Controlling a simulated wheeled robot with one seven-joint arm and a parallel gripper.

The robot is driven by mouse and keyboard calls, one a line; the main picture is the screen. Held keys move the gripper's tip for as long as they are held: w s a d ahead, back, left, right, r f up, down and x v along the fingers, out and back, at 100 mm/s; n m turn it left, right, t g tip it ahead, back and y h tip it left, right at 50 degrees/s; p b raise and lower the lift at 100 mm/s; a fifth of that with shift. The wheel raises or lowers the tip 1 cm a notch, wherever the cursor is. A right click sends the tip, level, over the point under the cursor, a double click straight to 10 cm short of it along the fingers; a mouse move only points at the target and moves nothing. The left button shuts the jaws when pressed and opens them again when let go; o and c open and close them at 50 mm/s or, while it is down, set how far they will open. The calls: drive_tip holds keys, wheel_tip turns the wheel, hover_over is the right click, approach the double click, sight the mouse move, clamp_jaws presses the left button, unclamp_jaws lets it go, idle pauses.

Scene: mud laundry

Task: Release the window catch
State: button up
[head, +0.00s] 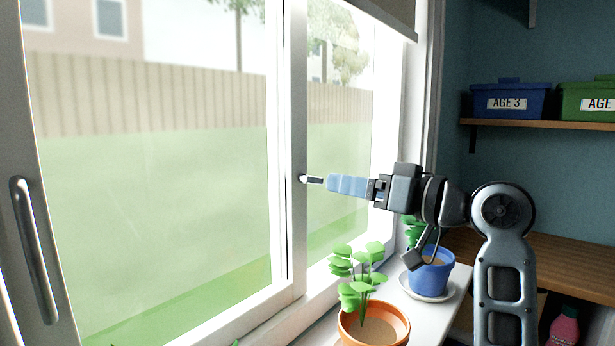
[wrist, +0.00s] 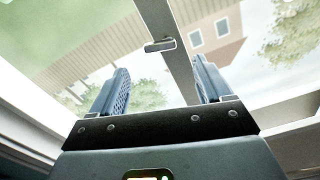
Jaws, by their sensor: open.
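The window catch (head: 313,180) is a small dark lever on the white upright between the two panes in the head view. In the wrist view the catch (wrist: 160,45) is a short grey bar on the window's upright (wrist: 181,68), beyond the fingertips and roughly between them. My gripper (head: 333,184) reaches left toward the catch, its blue fingers at about the same height; from the side I cannot tell whether they touch it. In the wrist view my gripper (wrist: 160,80) has its two ridged blue fingers wide apart with nothing between them.
A terracotta pot (head: 376,328) with a leafy plant and a blue pot (head: 430,272) on a saucer stand on the sill below my arm. A long handle (head: 34,250) is at the left. A shelf (head: 560,124) holds a blue bin (head: 510,100) and a green bin (head: 590,101).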

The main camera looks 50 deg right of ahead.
sight(317, 179)
drive_tip(key=w+p, duration=0.1)
drive_tip(key=w, duration=0.6)
drive_tip(key=shift+w+a, duration=0.15)
drive_tip(key=shift+w, duration=0.05)
drive_tip(key=shift+c, duration=0.3)
drive_tip(key=c, duration=1)
drive_tip(key=shift+n+b, duration=0.75)
drive_tip(key=shift+n, duration=0.15)
drive_tip(key=shift+r+n+b, duration=0.2)
drive_tip(key=shift+n+b, duration=0.1)
drive_tip(key=shift+n, duration=0.4)
drive_tip(key=o, duration=1.1)
drive_tip(key=shift+c, duration=0.2)
drive_tip(key=shift+s, duration=0.1)
